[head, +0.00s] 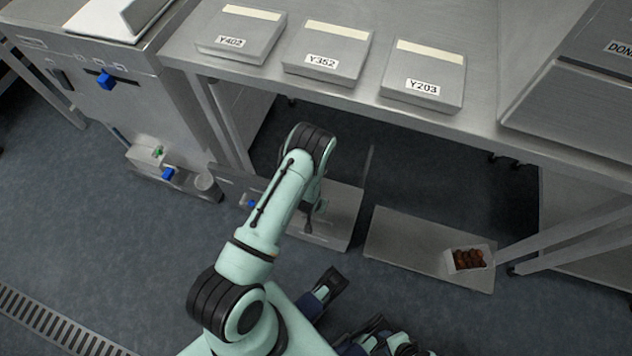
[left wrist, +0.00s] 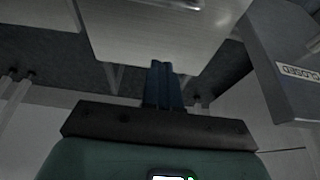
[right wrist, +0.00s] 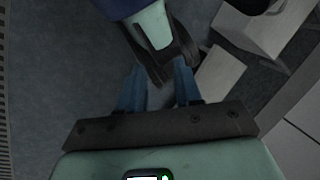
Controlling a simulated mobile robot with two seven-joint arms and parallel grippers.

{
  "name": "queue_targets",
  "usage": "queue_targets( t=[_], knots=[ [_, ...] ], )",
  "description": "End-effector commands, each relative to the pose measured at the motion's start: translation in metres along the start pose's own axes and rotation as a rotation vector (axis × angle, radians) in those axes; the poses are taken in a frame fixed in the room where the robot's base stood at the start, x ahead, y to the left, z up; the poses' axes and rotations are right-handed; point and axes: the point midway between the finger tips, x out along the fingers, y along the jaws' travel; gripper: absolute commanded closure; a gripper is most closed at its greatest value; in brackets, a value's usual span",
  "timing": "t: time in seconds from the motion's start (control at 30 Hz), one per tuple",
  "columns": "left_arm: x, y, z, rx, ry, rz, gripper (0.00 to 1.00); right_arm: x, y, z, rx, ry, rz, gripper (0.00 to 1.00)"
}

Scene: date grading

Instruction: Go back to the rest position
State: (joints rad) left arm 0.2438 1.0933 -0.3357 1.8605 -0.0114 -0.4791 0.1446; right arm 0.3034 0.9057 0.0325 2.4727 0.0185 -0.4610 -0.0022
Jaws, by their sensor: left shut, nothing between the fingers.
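My left arm rises through the middle of the head view and bends at a dark wrist joint; I cannot make out its fingertips there. In the left wrist view my left gripper (left wrist: 163,84) has its two blue fingers together, with nothing between them. In the right wrist view my right gripper (right wrist: 158,85) has its blue fingers apart and holds nothing. Dark and pale green parts of my own body show just beyond its fingertips. In the head view my right arm shows only in part at the bottom edge.
A steel table (head: 478,108) bears three grey boxes labelled Y402 (head: 236,45), Y352 (head: 322,62) and Y203 (head: 418,86). A small tray of brown dates (head: 447,262) sits on a low board (head: 408,248). A steel cabinet (head: 150,112) stands left.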

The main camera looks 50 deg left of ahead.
Motion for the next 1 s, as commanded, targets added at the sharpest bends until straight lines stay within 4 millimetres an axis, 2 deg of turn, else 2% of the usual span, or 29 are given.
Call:
queue_targets(
  t=[0.33, 0.47, 0.57, 0.7, 0.8, 0.9, 1.0],
  knots=[
    [-0.007, 0.000, 0.001, 0.000, -0.001, 0.000, 1.00, -0.002, -0.001, 0.003, -0.001, -0.008, 0.000, 0.66],
    [-0.031, 0.010, 0.016, -0.003, -0.052, 0.020, 1.00, -0.018, -0.005, 0.006, -0.001, -0.014, 0.000, 0.66],
    [-0.075, 0.028, 0.045, 0.000, -0.147, 0.058, 1.00, -0.043, -0.012, 0.012, -0.002, -0.028, 0.001, 0.66],
    [-0.158, 0.061, 0.094, 0.021, -0.316, 0.137, 1.00, -0.081, -0.023, 0.021, -0.002, -0.062, 0.005, 0.66],
    [-0.214, 0.082, 0.120, 0.047, -0.420, 0.192, 1.00, -0.103, -0.030, 0.024, -0.003, -0.080, 0.006, 0.66],
    [-0.260, 0.098, 0.138, 0.073, -0.498, 0.240, 1.00, -0.120, -0.037, 0.025, -0.005, -0.096, 0.007, 0.66],
    [-0.290, 0.106, 0.147, 0.093, -0.547, 0.271, 1.00, -0.130, -0.041, 0.024, -0.006, -0.103, 0.007, 0.66]
  ],
)
